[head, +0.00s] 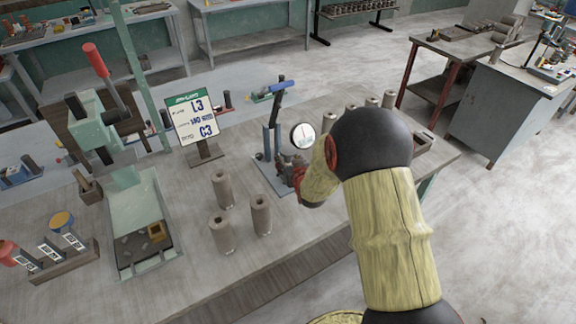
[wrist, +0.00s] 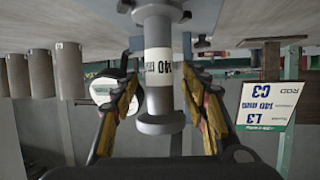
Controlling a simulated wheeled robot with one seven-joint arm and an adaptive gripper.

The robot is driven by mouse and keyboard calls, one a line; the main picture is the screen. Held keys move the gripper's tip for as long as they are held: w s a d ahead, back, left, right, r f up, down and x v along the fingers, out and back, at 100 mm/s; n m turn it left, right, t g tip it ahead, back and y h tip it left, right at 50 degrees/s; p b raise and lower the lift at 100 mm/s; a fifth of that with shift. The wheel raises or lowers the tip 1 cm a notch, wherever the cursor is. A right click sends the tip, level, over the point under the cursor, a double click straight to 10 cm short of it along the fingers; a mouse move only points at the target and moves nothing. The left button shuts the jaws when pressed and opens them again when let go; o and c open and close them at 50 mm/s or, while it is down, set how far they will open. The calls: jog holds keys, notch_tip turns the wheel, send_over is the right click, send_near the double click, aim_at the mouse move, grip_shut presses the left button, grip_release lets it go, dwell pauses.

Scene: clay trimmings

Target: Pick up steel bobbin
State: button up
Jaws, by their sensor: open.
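The wrist view looks upside down. In it, the steel bobbin (wrist: 159,98) is a grey metal cylinder with a wide flange at its near end and a white label reading 140. It stands between the two fingers of my gripper (wrist: 160,72), which are apart on either side with gaps visible beside the bobbin. In the head view my gripper (head: 290,168) is low over the table beside a grey stand, partly hidden by my arm. I cannot clearly pick out the bobbin there.
A round white dial (head: 302,135) is close to my gripper. A sign (head: 195,118) stands to the left. Three brown cylinders (head: 260,215) stand in front, and several more (head: 350,112) stand behind my arm. A green tray (head: 137,205) lies left. The table's front right is clear.

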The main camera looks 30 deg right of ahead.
jog(key=c, duration=1.1)
jog(key=shift+r, duration=0.1)
grip_shut()
